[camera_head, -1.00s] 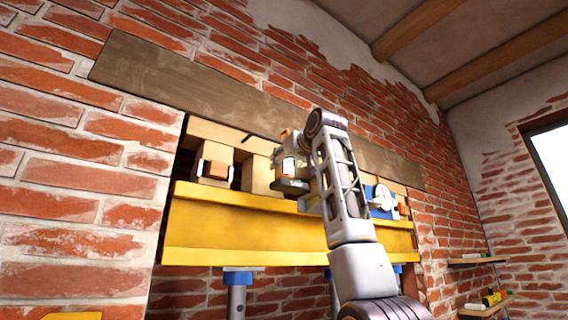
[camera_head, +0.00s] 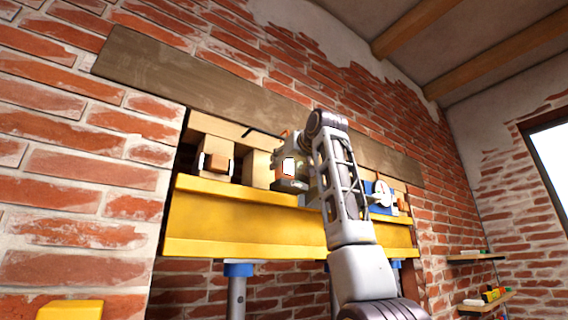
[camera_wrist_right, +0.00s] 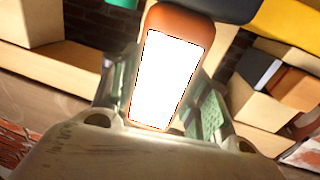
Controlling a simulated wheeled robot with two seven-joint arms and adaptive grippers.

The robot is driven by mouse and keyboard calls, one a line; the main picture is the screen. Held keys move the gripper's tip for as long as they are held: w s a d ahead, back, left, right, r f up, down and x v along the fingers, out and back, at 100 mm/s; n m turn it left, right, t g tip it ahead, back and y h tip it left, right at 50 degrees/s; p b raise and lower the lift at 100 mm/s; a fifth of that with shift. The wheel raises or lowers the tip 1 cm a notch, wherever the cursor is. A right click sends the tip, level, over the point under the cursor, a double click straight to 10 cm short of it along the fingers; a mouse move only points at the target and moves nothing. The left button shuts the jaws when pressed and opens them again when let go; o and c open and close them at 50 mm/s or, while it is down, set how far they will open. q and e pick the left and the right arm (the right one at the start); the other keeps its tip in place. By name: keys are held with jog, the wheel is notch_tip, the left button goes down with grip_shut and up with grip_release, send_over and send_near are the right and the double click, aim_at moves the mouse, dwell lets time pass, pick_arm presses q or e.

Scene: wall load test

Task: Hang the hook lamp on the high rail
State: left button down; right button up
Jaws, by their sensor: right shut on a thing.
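The hook lamp (camera_wrist_right: 190,35) has an orange-brown body with a bright white panel in the right wrist view. It also shows in the head view (camera_head: 289,167). My right gripper (camera_wrist_right: 162,100) is shut on it, a finger on each side; it also shows in the head view (camera_head: 290,182). The lamp is held in front of the wall opening, above the yellow beam. A thin dark rod (camera_head: 262,133) shows just left of and above it; I cannot tell whether this is the rail or the lamp's hook. My left gripper is out of view.
A long brown board (camera_head: 200,85) crosses the brick wall above the opening. A yellow beam (camera_head: 245,225) stands on blue-topped posts (camera_head: 237,270). Wooden blocks (camera_head: 215,160) sit above the beam. A blue gauge (camera_head: 380,192) is right of my arm. Small shelves (camera_head: 480,256) are at lower right.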

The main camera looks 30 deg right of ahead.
jog(key=shift+f+b, duration=0.3)
jog(key=shift+f, duration=0.05)
dwell(0.4)
jog(key=o, duration=1.5)
jog(key=shift+s, duration=0.1)
jog(key=shift+o, duration=0.2)
jog(key=shift+f, duration=0.1)
jog(key=s+a, duration=0.1)
jog(key=s, duration=1.1)
jog(key=shift+w, duration=0.1)
